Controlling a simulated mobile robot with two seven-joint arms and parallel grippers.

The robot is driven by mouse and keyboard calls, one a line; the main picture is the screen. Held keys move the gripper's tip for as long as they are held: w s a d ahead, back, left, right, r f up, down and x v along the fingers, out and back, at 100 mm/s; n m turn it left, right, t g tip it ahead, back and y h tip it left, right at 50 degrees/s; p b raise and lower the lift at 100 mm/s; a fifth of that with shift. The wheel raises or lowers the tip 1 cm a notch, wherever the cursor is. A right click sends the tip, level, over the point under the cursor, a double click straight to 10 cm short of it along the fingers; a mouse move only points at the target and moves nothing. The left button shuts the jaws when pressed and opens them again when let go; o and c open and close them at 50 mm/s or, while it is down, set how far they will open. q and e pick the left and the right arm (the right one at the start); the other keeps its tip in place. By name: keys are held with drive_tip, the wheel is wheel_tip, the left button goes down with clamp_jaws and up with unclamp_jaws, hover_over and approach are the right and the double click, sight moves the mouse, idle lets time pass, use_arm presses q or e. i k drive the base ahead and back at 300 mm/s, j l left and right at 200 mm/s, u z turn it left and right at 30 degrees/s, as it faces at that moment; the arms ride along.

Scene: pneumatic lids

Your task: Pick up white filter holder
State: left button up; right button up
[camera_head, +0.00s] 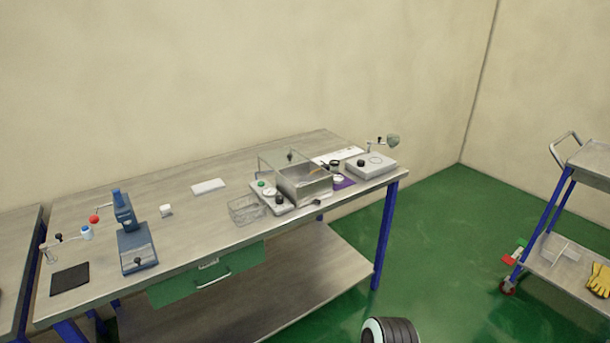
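I cannot tell for certain which item is the white filter holder. A small white block (166,211) stands alone on the left part of the bench, right of the blue microscope-like device (135,245). Both are small in the head view, so their details do not show. Neither my left nor my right gripper is in view.
The metal workbench (200,232) also carries a steel bath with a clear lid (305,185), a wire basket (245,210), a white flat box (208,187) and a hotplate-like unit (371,166). A cart (570,260) stands at right. Green floor (440,240) lies clear between.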

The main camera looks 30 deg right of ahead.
sight(337, 179)
drive_tip(key=i+l+u, duration=0.1)
drive_tip(key=l+u, duration=0.15)
drive_tip(key=l, duration=0.3)
drive_tip(key=i+l+u, duration=0.1)
drive_tip(key=l+u, duration=0.15)
drive_tip(key=l, duration=0.25)
drive_tip(key=l+u, duration=0.3)
drive_tip(key=l, duration=1.95)
